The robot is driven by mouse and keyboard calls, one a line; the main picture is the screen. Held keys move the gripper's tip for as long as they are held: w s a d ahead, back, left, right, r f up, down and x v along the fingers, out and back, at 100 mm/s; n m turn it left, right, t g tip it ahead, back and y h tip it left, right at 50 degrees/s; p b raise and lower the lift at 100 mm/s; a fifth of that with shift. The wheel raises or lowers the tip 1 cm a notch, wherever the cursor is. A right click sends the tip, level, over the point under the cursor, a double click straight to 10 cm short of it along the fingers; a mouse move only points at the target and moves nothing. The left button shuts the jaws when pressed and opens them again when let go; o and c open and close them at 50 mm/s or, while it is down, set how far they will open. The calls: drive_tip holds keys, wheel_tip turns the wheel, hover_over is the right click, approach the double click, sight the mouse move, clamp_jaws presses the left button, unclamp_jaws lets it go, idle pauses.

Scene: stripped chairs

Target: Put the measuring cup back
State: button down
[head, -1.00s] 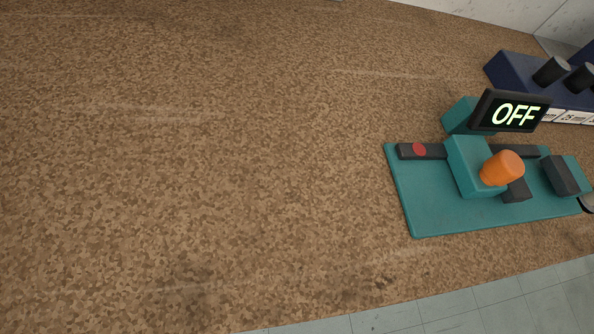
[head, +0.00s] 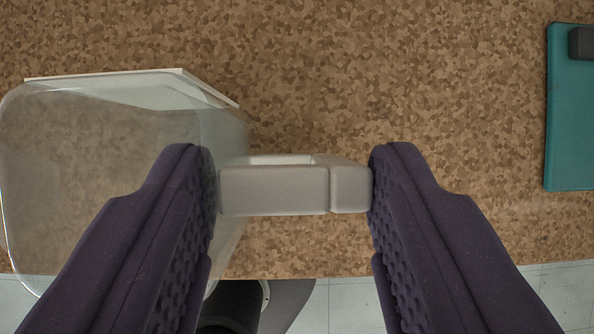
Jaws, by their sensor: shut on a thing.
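The measuring cup (head: 95,170) is a clear, see-through vessel at the left of the head view, partly cut off by the left edge and partly behind my left finger. Its pale grey handle (head: 275,188) sticks out to the right. My gripper (head: 292,180) has its two dark purple fingers on either end of this handle and is shut on it. Whether the cup touches the surface cannot be told from this view.
A flat pale thing with a white edge (head: 105,74) shows behind the cup's far side. A teal board (head: 570,125) with a dark block (head: 582,43) lies at the right edge. The brown speckled worktop (head: 420,80) is bare between them. Its front edge meets pale floor tiles.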

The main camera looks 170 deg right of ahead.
drive_tip(key=shift+w+d+f, duration=0.15)
drive_tip(key=shift+d, duration=0.05)
drive_tip(key=shift+a, duration=0.1)
drive_tip(key=shift+f, duration=0.15)
drive_tip(key=shift+c, duration=2.4)
unclamp_jaws()
